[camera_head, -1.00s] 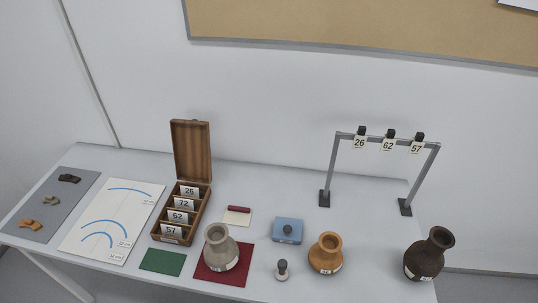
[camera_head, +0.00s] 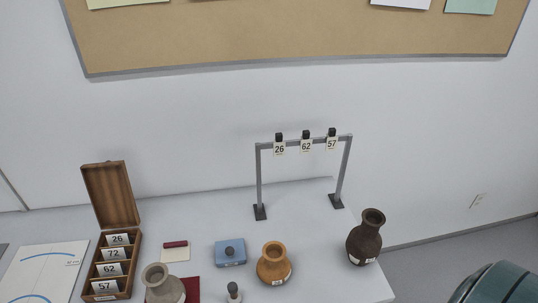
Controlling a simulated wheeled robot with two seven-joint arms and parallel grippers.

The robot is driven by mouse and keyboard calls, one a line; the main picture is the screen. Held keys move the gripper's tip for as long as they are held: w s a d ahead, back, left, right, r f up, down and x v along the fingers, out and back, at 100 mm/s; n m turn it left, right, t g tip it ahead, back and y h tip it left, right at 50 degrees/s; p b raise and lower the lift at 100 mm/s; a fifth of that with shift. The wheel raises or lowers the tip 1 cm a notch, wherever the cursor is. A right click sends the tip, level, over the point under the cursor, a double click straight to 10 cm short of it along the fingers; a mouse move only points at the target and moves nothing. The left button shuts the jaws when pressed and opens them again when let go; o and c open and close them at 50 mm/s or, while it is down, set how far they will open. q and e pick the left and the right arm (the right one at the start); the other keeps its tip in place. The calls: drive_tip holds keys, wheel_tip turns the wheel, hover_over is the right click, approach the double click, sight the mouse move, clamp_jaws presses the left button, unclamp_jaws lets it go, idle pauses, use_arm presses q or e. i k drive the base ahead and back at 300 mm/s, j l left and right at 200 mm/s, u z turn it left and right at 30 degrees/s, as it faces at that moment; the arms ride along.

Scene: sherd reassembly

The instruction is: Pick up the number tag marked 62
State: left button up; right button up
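The number tag marked 62 (camera_head: 306,146) hangs from the grey rack (camera_head: 259,180), between the tag marked 26 (camera_head: 279,149) and the tag marked 57 (camera_head: 332,144). Each hangs below a small black clip on the top bar. Another card marked 62 (camera_head: 110,269) stands in a compartment of the open wooden box (camera_head: 108,196) at the left, among cards marked 26, 72 and 57. Neither of my grippers is in view.
An orange vase (camera_head: 273,265), a dark brown vase (camera_head: 366,238) and a grey vase (camera_head: 160,284) stand on the table (camera_head: 330,270). A blue block (camera_head: 230,255) lies before the rack. A dark green rounded thing (camera_head: 500,285) shows at the lower right.

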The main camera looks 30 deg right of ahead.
sight(306, 143)
drive_tip(key=l+z, duration=0.25)
drive_tip(key=z, duration=0.15)
drive_tip(key=l+z, duration=0.25)
drive_tip(key=z, duration=0.2)
drive_tip(key=l+z, duration=0.15)
drive_tip(key=l, duration=0.35)
drive_tip(key=i+l+z, duration=0.1)
drive_tip(key=l, duration=0.4)
drive_tip(key=i+l+z, duration=0.15)
drive_tip(key=l, duration=0.75)
drive_tip(key=i+l, duration=0.1)
drive_tip(key=l, duration=0.3)
